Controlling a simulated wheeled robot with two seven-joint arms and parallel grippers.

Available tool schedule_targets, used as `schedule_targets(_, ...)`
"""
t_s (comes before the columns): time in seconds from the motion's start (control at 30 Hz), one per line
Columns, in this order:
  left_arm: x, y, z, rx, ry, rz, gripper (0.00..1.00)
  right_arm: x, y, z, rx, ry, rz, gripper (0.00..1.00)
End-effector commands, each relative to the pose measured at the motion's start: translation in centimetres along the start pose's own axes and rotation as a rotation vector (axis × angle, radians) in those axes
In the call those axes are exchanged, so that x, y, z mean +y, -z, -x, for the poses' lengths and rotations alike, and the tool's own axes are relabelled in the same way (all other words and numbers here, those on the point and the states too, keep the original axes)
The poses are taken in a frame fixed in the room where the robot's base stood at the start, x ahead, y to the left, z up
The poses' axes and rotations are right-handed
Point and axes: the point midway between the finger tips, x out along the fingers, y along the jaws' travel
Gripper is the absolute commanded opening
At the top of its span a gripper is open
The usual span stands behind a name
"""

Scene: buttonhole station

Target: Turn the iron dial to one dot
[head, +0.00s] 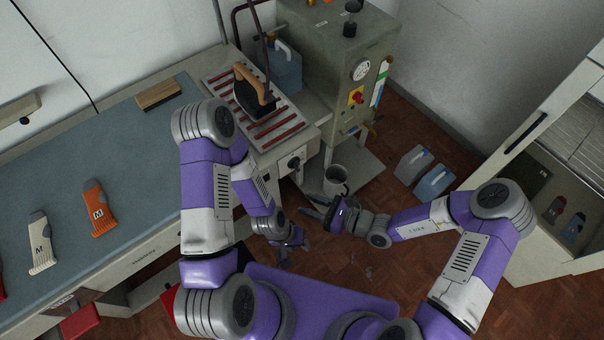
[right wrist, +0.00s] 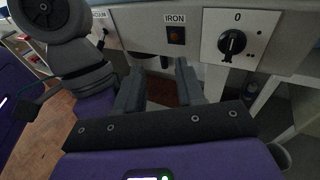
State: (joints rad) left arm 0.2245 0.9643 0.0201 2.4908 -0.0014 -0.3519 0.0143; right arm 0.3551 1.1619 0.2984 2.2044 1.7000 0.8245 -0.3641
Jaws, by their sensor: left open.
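The iron dial (right wrist: 232,42) is a black knob on a white plate on the front of the ironing station, with a 0 above it and small dots to its right. Its grip bar looks roughly upright, toward the 0; the exact setting is hard to tell. In the head view the dial (head: 294,163) sits below the slatted board. My right gripper (right wrist: 160,68) is open and empty, below and left of the dial, apart from it; in the head view the right gripper (head: 310,213) is in front of the station. My left gripper (head: 285,256) is open, lower and nearer my base.
A switch (right wrist: 176,35) labelled IRON is left of the dial. The iron (head: 254,100) stands on the slatted board (head: 280,132). A grey mug (head: 336,180) stands on the low shelf right of the dial. Two jugs (head: 433,182) stand on the floor farther right.

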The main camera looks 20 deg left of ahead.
Motion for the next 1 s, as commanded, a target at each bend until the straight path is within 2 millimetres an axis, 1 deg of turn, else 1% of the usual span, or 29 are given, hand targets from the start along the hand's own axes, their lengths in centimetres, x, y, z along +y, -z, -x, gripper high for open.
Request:
schedule_targets(0.03,-0.3,0.0,-0.8,0.000,0.000,0.000,0.43,-1.0,0.8,-0.9,-0.047,0.079,-0.031,0.38)
schedule_targets(0.07,-0.4,0.0,-0.9,0.000,0.000,0.001,0.43,-1.9,0.9,-1.1,-0.071,0.133,-0.043,0.38)
schedule_targets(0.1,-0.5,0.1,-1.1,0.000,0.000,0.001,0.43,-2.9,1.3,-1.3,-0.094,0.202,-0.053,0.38)
schedule_targets(0.2,-0.6,0.1,-1.6,0.000,0.000,0.001,0.43,-5.1,2.3,-1.3,-0.122,0.351,-0.068,0.38)
schedule_targets(0.33,-0.7,0.1,-1.8,0.000,0.000,0.001,0.43,-6.8,3.3,-1.1,-0.125,0.468,-0.071,0.38)
schedule_targets(0.47,-0.8,0.1,-2.0,0.000,0.000,0.000,0.43,-7.6,3.5,-1.5,-0.125,0.506,-0.068,0.38)
schedule_targets(0.8,-1.1,0.1,-2.9,0.000,0.000,0.000,0.43,-10.1,3.0,-5.9,-0.124,0.503,-0.067,0.38)
schedule_targets(0.9,-1.2,0.1,-3.1,0.000,0.000,0.001,0.43,-10.6,2.9,-6.8,-0.125,0.503,-0.068,0.38)
schedule_targets(1.0,-1.2,0.1,-3.2,0.000,0.000,0.001,0.43,-10.8,2.8,-7.3,-0.124,0.503,-0.069,0.38)
